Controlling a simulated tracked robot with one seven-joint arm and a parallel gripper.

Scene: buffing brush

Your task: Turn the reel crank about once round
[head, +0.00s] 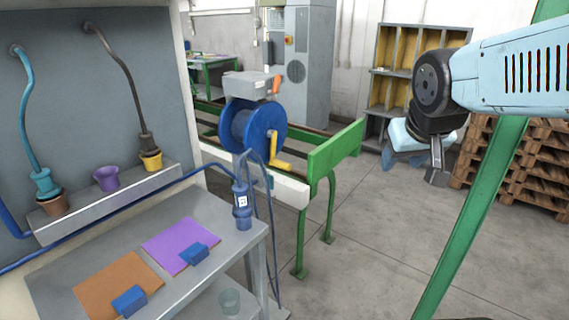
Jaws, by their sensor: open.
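The blue hose reel (240,125) stands on a bench frame in the middle of the head view. Its yellow crank (277,156) is on the near right side of the reel, with its grip pointing right and low. My gripper (436,178) is at the right, in the air, well apart from the crank. It is open and points downward, with nothing seen between its fingers. The far finger is partly hidden by the wrist.
A green plate and legs (336,148) stand just right of the reel. A grey work table (215,240) with orange and purple mats is at the lower left. A green post (480,200) rises at right. Wooden pallets (520,165) are behind my arm. The floor between is clear.

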